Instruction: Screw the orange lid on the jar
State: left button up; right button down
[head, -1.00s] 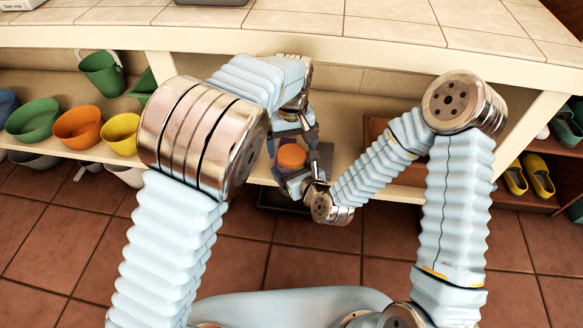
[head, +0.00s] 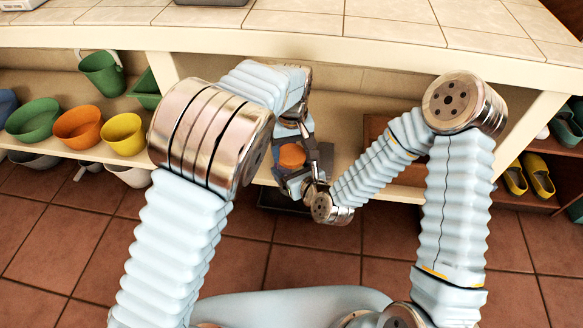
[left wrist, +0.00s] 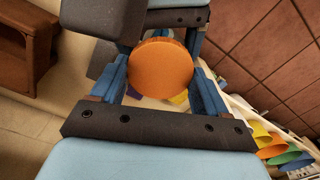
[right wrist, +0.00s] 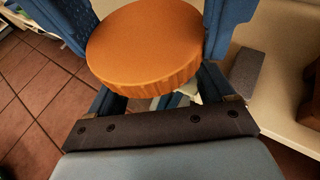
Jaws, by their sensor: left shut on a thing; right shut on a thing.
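The orange lid (head: 292,156) is a round disc with a ridged edge, in front of the shelf. In the left wrist view the lid (left wrist: 160,68) sits between the blue fingers of my left gripper (left wrist: 160,85), which is shut on it. In the right wrist view the lid (right wrist: 145,45) covers most of what is below. My right gripper (right wrist: 165,95) is shut under the lid on what appears to be the jar. The jar is almost wholly hidden by the lid and fingers. I cannot tell how the lid sits on its rim.
A tiled counter (head: 300,22) runs above the grippers. Green, orange (head: 78,127) and yellow pots (head: 122,134) stand on the shelf at left. A brown wooden rack and yellow shoes (head: 538,175) are at right. The tiled floor (head: 310,265) in front is clear.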

pick_arm(q)
jog(key=o, duration=1.2)
jog(key=shift+c, duration=0.2)
notch_tip(320, 180, up, 12)
